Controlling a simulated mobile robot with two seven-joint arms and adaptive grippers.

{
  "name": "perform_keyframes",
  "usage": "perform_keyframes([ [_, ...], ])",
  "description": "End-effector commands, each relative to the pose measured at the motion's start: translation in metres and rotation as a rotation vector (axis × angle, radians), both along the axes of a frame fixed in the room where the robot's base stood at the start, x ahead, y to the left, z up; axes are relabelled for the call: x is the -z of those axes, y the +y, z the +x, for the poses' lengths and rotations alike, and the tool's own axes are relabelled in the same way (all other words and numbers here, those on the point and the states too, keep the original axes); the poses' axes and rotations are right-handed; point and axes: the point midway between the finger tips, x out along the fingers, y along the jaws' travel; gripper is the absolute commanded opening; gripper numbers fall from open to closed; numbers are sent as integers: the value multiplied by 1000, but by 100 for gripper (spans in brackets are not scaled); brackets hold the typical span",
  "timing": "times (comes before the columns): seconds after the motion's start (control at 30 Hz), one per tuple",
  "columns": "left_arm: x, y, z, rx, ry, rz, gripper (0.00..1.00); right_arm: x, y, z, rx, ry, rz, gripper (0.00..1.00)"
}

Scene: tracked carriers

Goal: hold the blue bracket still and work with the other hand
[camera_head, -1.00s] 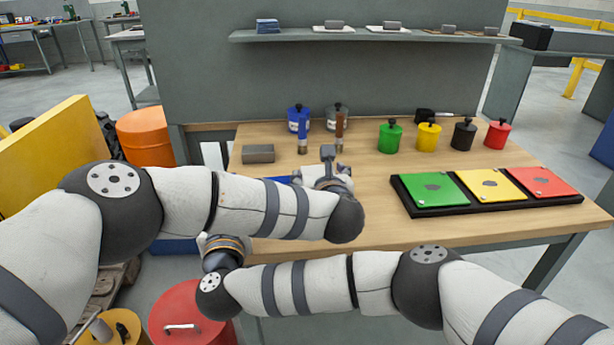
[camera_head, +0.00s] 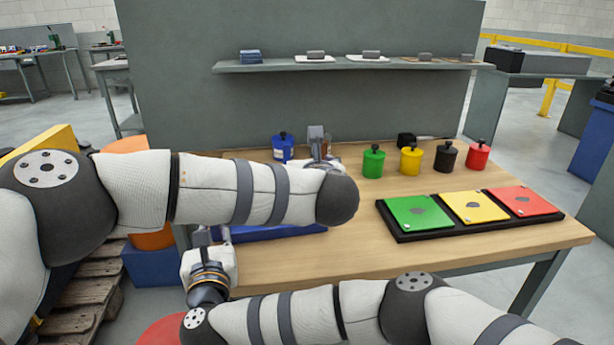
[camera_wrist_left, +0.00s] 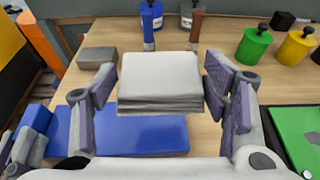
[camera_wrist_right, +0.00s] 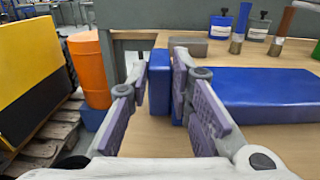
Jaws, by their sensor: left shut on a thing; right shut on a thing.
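The blue bracket (camera_head: 275,233) lies at the table's left front, partly hidden by my left arm in the head view. The right wrist view shows its upright flange (camera_wrist_right: 158,85) and flat part (camera_wrist_right: 260,92). My right gripper (camera_head: 218,240) is shut on the flange, with a finger on either side. The left wrist view shows this block above the bracket's flat part (camera_wrist_left: 150,137), apart from the table.
A grey block (camera_wrist_left: 97,57) lies on the table near a blue canister (camera_head: 283,148) and two upright handled tools. Green, yellow, black and red canisters (camera_head: 410,160) stand at the back. A black tray (camera_head: 405,236) with coloured plates fills the right side. A shelf (camera_head: 350,67) is above.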

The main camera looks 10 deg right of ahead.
Motion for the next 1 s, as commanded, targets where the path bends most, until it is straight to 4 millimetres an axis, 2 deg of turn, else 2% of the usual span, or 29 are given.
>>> perform_keyframes([
  [0.37,0,0,0,0,0,0,43,0,0,0,1,0,0,0],
  [0.4,0,0,0,0,0,0,43,0,0,0,1,0,0,22],
  [0.5,0,0,0,0,0,0,43,0,0,0,1,0,0,43],
  [0.83,0,0,0,0,0,0,43,0,0,-4,0,0,0,43],
  [0.93,0,0,0,0,0,0,43,1,-1,-22,-3,2,0,43],
  [1.0,0,0,0,0,0,0,43,1,-2,-42,-4,3,2,43],
])
